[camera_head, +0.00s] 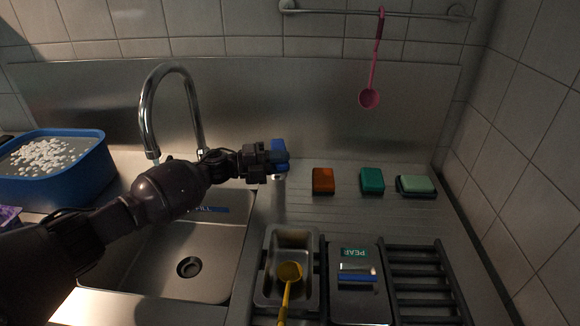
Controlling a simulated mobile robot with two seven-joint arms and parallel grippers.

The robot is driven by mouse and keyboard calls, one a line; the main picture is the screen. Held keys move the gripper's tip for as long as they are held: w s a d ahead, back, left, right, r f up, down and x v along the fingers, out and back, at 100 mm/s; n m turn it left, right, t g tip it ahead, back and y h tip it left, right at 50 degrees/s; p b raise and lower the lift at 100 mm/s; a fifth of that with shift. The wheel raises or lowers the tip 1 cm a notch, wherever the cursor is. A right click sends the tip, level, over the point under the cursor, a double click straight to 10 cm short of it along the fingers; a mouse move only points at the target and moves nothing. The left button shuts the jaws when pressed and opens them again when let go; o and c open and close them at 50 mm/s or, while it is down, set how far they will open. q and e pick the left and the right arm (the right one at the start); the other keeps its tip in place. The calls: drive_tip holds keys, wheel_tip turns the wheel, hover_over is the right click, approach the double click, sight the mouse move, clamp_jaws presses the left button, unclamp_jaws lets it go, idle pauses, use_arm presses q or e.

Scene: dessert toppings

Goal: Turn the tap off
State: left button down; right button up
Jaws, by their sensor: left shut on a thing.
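The chrome tap (172,72) has a tall curved spout that rises behind the sink (200,240) and bends down to the left. A thin pale bluish streak shows just below the spout's mouth; I cannot tell clearly whether water runs. A blue knob-like piece (281,152) stands right of the tap, above a short pale stem. My left gripper (271,160) reaches across the sink from the left and is shut on this blue piece. The dark fingers hide its left side. The tap's base is partly hidden behind my left arm. My right gripper is not in view.
A blue tub (85,178) of white pieces stands at the left. Orange (323,181), teal (372,180) and green (416,184) blocks line the back right. A metal tray (272,298) holds a yellow ladle (290,272). A pink ladle (369,98) hangs from the rail.

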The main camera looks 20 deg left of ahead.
use_arm(q)
drive_tip(key=shift+a+f+m+g+h+b, duration=0.35)
drive_tip(key=shift+f+g, duration=0.15)
drive_tip(key=shift+g, duration=0.1)
drive_tip(key=shift+s+a+r+m+g+b, duration=0.1)
drive_tip(key=shift+s+a+m+g+b, duration=0.15)
drive_tip(key=shift+m+g+b, duration=0.35)
drive_tip(key=shift+a+r+m+g+h+b, duration=0.3)
drive_tip(key=shift+g+b, duration=0.2)
drive_tip(key=shift+g, duration=0.3)
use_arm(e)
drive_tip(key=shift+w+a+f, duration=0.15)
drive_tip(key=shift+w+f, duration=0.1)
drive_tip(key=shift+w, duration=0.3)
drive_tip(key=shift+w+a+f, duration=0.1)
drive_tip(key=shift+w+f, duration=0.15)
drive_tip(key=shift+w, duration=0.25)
use_arm(q)
drive_tip(key=shift+r, duration=0.1)
drive_tip(key=c, duration=1.2)
unclamp_jaws()
drive_tip(key=shift+o, duration=1)
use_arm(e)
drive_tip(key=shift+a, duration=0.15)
